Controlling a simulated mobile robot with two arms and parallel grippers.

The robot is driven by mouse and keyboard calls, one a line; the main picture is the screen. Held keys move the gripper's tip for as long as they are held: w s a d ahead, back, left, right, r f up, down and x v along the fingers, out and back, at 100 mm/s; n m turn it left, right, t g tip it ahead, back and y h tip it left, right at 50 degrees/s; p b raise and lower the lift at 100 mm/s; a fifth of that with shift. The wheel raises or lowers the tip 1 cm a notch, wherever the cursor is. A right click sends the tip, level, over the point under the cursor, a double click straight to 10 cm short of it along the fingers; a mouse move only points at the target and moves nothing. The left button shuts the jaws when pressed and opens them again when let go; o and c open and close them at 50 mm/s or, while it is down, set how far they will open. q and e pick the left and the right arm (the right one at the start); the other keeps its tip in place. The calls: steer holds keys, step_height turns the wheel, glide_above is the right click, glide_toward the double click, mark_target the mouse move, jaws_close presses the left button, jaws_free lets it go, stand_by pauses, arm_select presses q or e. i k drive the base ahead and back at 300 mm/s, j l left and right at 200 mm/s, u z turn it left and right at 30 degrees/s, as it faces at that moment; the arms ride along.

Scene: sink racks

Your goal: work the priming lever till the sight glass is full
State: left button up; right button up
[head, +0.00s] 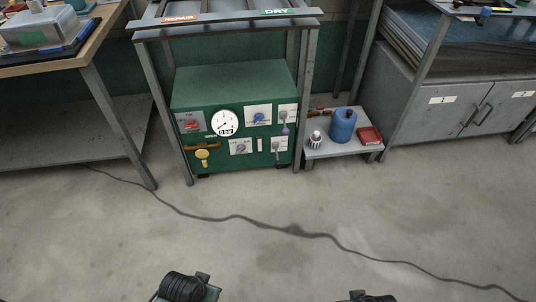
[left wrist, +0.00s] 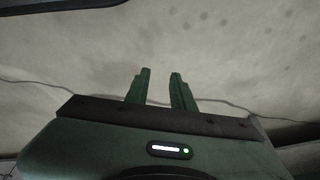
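A green machine cabinet (head: 235,90) stands on the floor under a rack, ahead of me. I cannot tell which part is the priming lever. My left gripper (left wrist: 160,73) is open and empty above bare floor, away from the cabinet.
A low grey stand (head: 345,148) right of the cabinet holds a blue jug (head: 343,125), a red box (head: 369,136) and a small white-and-dark item (head: 315,139). A workbench (head: 75,61) is at the left, grey cupboards (head: 440,103) at the right. A dark cable (head: 235,217) crosses the open floor.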

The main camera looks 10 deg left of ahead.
mark_target(278, 163)
steer(key=i+l, duration=0.2)
steer(key=l, duration=0.15)
steer(key=i+l, duration=0.2)
steer(key=l, duration=0.15)
steer(key=i+l, duration=0.2)
steer(key=l, duration=0.15)
steer(key=i+l, duration=0.45)
steer(key=l, duration=0.25)
